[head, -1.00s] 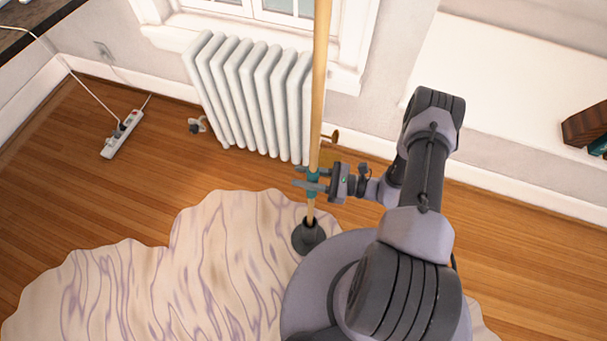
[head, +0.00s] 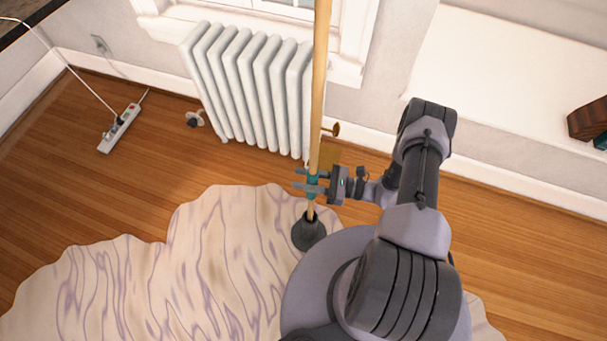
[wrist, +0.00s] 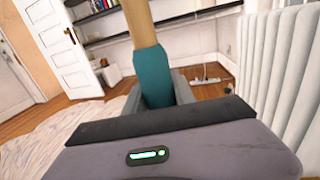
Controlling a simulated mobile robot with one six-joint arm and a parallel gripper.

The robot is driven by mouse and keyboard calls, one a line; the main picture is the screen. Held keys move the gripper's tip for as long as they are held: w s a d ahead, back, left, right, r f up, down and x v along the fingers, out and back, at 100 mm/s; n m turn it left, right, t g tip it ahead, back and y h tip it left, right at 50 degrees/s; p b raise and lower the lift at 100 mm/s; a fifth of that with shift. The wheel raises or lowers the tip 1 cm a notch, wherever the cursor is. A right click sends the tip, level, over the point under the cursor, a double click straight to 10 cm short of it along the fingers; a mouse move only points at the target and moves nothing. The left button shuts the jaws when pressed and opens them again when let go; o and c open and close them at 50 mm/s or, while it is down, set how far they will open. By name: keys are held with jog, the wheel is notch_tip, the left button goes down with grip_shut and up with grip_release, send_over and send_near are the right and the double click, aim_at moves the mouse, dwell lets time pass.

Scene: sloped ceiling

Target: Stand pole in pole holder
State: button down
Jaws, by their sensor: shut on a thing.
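The pole (head: 319,90) is a long, light wooden rod with a teal band, close to upright in the head view. It also fills the upper middle of the wrist view (wrist: 138,22), where the teal band (wrist: 152,75) sits between the fingers. My gripper (head: 313,181) is shut on the pole at the band. The pole holder (head: 308,232) is a dark round base with a raised socket, standing on the rug's edge. The pole's lower end meets the socket opening and appears to be in it; how deep is hidden.
A white radiator (head: 255,88) stands by the wall behind the pole. A pale, purple-streaked rug (head: 180,265) covers the floor in front. A power strip (head: 119,128) lies at the left on bare wood floor. A white door (wrist: 73,45) shows in the wrist view.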

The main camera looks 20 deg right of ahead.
notch_tip(320, 180, down, 7)
jog(key=shift+r, duration=0.15)
jog(key=c, duration=0.9)
grip_release()
jog(key=shift+c, duration=0.2)
jog(key=v, duration=1.7)
jog(key=shift+d, duration=0.2)
jog(key=shift+s, duration=0.1)
